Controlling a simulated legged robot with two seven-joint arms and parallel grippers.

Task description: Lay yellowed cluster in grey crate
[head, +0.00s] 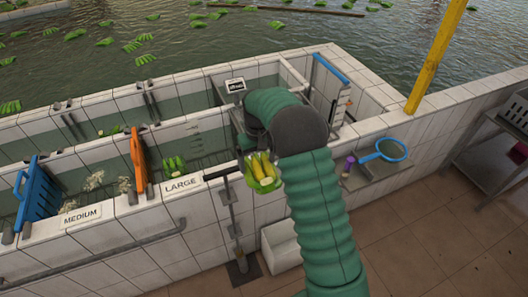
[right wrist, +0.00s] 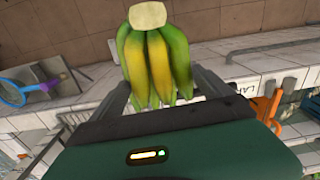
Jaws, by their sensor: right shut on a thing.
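The yellowed cluster (head: 263,170) hangs below my right gripper (head: 249,150), just past the basin's front wall, right of the LARGE sign. In the right wrist view the cluster (right wrist: 150,62) has yellow fruit in the middle, greener fruit at the sides and a pale cut crown. My right gripper is shut on it, one finger on each side. A grey slotted crate (head: 515,113) stands on a metal table at the right edge, partly cut off. My left gripper is not in view.
A pale bin (head: 282,245) stands on the floor below. A blue-rimmed net (head: 384,151) and a purple item (head: 348,165) lie on a ledge. A yellow post (head: 436,55) rises at the right. A green cluster (head: 174,164) floats behind the LARGE sign (head: 182,185).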

